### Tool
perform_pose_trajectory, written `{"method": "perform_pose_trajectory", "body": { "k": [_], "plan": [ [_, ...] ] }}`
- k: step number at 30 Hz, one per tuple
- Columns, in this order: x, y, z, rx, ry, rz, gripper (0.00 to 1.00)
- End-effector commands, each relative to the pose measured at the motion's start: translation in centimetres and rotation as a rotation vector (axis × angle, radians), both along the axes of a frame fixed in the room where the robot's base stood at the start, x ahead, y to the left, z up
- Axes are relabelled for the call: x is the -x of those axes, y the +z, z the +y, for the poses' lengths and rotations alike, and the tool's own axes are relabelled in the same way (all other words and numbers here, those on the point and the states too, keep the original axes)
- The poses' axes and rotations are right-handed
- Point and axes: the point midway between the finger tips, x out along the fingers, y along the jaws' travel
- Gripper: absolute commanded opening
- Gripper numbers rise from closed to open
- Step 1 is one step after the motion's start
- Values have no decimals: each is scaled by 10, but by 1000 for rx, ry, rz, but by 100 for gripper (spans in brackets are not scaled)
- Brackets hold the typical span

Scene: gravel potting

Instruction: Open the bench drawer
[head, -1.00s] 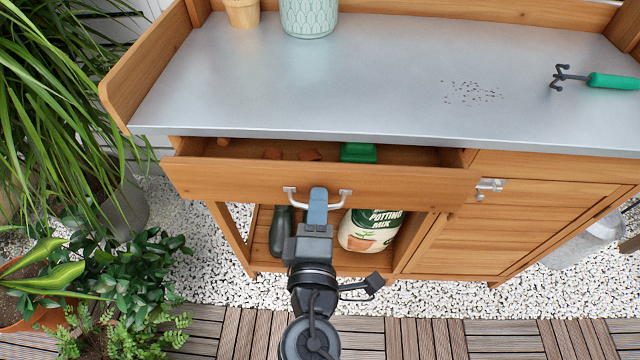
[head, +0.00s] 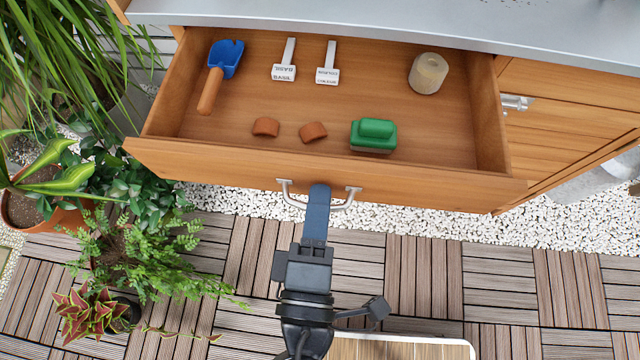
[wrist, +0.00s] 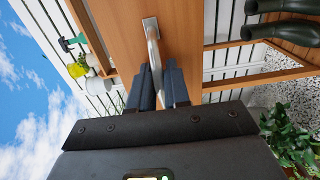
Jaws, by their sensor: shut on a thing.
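The bench drawer (head: 220,164) is pulled well out from under the metal bench top, and its inside is open to view. Its silver bar handle (head: 352,196) is at the middle of the wooden front. My gripper (head: 318,200) is shut on this handle. In the wrist view the two dark fingers (wrist: 158,88) close around the handle bar (wrist: 152,45), with the drawer front behind it.
In the drawer lie a blue trowel (head: 226,58), two white plant labels (head: 285,62), two terracotta pieces (head: 266,127), a green brush-like block (head: 374,135) and a twine roll (head: 428,73). Potted plants (head: 130,250) crowd the left. Decking (head: 420,270) in front looks clear.

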Motion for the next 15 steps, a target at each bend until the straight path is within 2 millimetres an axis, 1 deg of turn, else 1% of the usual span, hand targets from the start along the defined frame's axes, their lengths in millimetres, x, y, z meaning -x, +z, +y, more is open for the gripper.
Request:
{"method": "perform_pose_trajectory", "body": {
  "k": [8,9,14,15],
  "plan": [
    [0,-1,-1,2,-1,2,0],
    [0,-1,-1,2,-1,2,21],
    [0,-1,0,1,-1,2,36],
    [0,-1,0,1,-1,1,36]
  ]
}}
